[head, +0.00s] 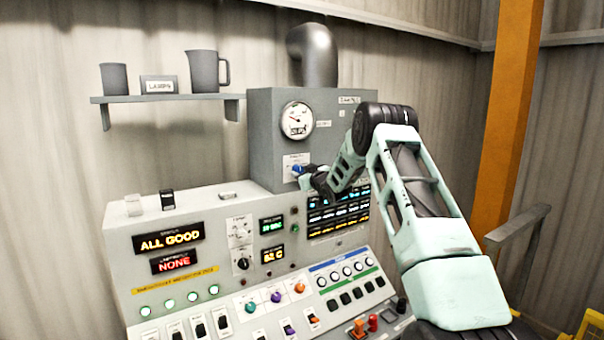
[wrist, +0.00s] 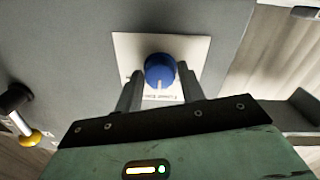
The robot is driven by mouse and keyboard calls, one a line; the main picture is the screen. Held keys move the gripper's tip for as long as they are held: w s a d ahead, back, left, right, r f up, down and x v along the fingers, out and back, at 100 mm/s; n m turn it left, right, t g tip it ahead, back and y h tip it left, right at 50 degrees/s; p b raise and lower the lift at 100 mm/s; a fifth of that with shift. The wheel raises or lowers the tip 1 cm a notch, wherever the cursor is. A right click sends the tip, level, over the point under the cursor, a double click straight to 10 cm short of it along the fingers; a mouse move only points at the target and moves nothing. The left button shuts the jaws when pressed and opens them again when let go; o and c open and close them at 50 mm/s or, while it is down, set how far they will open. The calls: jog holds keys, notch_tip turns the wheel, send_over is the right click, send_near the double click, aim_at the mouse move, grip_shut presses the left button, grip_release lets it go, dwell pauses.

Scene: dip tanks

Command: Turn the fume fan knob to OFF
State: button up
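The blue fume fan knob (wrist: 160,70) sits on a white label plate (wrist: 124,44) in the wrist view. Its pale pointer mark faces toward the bottom of that view. The plate's lettering is too small and blurred to read. The knob also shows in the head view (head: 298,169), on the front of the grey fan housing. My gripper (wrist: 160,84) is open, one finger to each side of the knob, with small gaps showing. I cannot tell how far the fingertips reach along it. In the head view my gripper (head: 308,178) is right at the knob.
A round gauge (head: 297,120) is above the knob. The control panel below carries lit displays, including ALL GOOD (head: 169,238), plus several switches and knobs. A shelf (head: 165,98) with a mug and jug is at left. In the wrist view, a yellow-tipped lever (wrist: 28,137) is at left.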

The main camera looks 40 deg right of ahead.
jog(key=c, duration=0.5)
jog(key=shift+f+b, duration=0.15)
jog(key=shift+b, duration=0.35)
jog(key=n+b, duration=1.2)
jog(key=b, duration=0.7)
